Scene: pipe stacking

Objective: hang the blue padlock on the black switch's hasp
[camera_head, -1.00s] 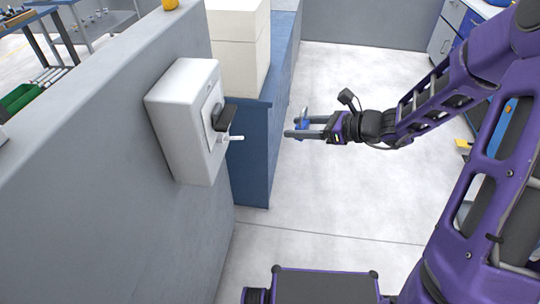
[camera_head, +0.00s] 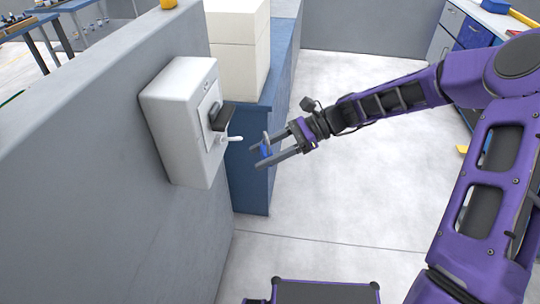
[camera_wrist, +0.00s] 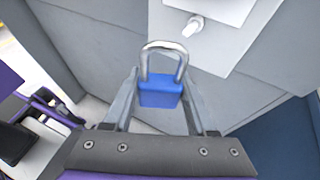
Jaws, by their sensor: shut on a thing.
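The blue padlock (camera_wrist: 160,93) has a silver shackle that points away from my gripper in the wrist view. My gripper (camera_head: 259,158) is shut on the padlock's body, which shows as a small blue patch (camera_head: 265,151) between the fingers in the head view. The black switch (camera_head: 222,116) is on the front of a light grey box on the wall. A whitish hasp-like piece (camera_head: 231,139) sticks out below it to the right, and it also shows at the top of the wrist view (camera_wrist: 193,26). The padlock is apart from it, to its right.
The grey box (camera_head: 172,100) is fixed to a grey wall (camera_head: 90,160). A blue cabinet (camera_head: 252,180) with pale boxes (camera_head: 237,40) on top stands behind it. The floor (camera_head: 350,190) to the right is clear.

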